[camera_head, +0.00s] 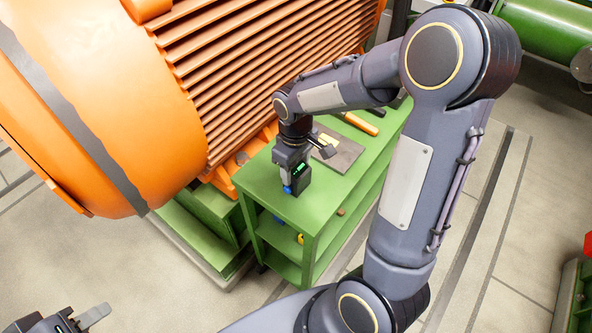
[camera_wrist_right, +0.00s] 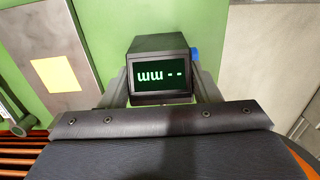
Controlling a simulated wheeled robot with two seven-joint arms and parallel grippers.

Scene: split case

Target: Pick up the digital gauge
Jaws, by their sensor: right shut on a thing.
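The digital gauge (camera_head: 299,172) is a small dark box with a lit green display, at the near end of the green cart's top in the head view. In the right wrist view the gauge (camera_wrist_right: 161,74) sits between the two fingers, its display facing the camera. My right gripper (camera_head: 291,184) reaches down from above and is shut on the gauge. I cannot tell whether the gauge touches the cart top. A small blue part shows beside it. My left gripper (camera_head: 84,318) is at the bottom left corner, far from the gauge, and only partly in view.
The green cart (camera_head: 273,193) has lower shelves with small items. A grey mat (camera_head: 343,155) with a yellow piece and an orange-handled tool (camera_head: 360,124) lie farther back on it. A large orange ribbed machine (camera_head: 130,110) stands close on the left. Floor is open at right.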

